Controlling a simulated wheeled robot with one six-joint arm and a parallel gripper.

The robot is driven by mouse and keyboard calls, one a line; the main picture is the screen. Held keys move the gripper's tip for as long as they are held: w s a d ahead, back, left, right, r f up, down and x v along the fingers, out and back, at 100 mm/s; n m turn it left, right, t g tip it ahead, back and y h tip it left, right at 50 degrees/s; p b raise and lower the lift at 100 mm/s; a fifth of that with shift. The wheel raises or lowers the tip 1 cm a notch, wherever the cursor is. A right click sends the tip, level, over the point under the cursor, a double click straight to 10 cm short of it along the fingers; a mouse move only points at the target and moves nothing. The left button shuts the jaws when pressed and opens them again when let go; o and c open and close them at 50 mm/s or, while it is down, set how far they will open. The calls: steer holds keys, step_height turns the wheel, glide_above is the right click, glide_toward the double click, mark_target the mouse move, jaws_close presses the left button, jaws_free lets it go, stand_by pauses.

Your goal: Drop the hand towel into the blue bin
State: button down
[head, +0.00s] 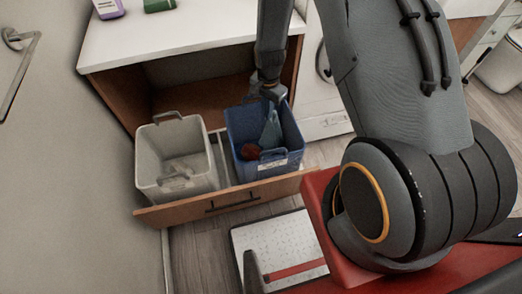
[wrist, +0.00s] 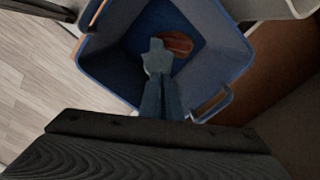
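The blue bin (head: 240,123) stands in the pulled-out drawer, its mouth open upward. It also fills much of the wrist view (wrist: 105,70). The hand towel (head: 270,132) is blue-grey and hangs in a narrow, pointed fold inside the bin's mouth. In the wrist view the towel (wrist: 158,65) runs from beneath my gripper down toward the bin's floor. My gripper (head: 270,93) is over the bin's rear part, pointing down, and appears shut on the towel's top. Its fingertips are mostly hidden.
A reddish-brown item (head: 250,151) lies in the blue bin. A grey-white bin (head: 155,165) stands to its left, inside the drawer (head: 190,210). The white counter (head: 190,30) overhangs behind, holding a purple-labelled bottle (head: 108,8) and a green item (head: 159,5).

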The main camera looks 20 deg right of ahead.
step_height(320, 180, down, 3)
steer(key=shift+f+b, duration=0.1)
steer(key=shift+b, duration=0.65)
steer(key=c, duration=0.6)
jaws_free()
steer(key=shift+c, duration=0.2)
step_height(320, 180, up, 6)
steer(key=p, duration=0.3)
steer(key=shift+f, duration=0.25)
steer(key=shift+r, duration=0.1)
step_height(320, 180, up, 8)
steer(key=b, duration=0.1)
steer(key=shift+f+b, duration=0.2)
steer(key=shift+b, duration=0.1)
